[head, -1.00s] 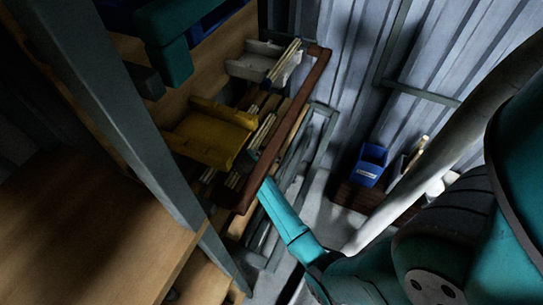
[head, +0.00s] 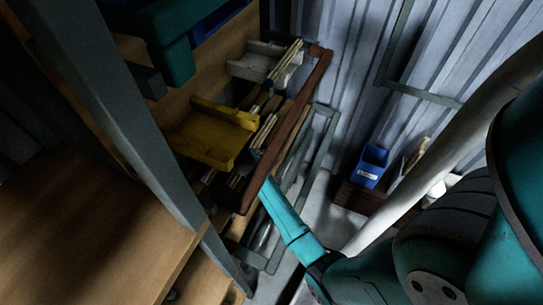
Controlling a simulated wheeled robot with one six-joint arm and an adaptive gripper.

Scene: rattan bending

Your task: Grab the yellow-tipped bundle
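Several bundles of pale sticks lie on the shelf. One bundle (head: 290,60) lies beside the grey bin, another (head: 263,131) beside the yellow bin, and a darker one (head: 236,181) lies nearer. They are too small and shaded for me to tell which has yellow tips. My teal gripper (head: 268,190) points up and left towards the near end of the shelf's brown front rail (head: 290,130). No bundle shows in it. Its fingers are seen along one side, so I cannot tell whether they are open or shut.
A yellow bin (head: 212,134) and a grey bin (head: 256,62) stand on the shelf. A grey post (head: 150,150) rises at left, beside a wooden surface (head: 90,230). A blue bin (head: 371,165) stands low at right by the corrugated wall (head: 345,60).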

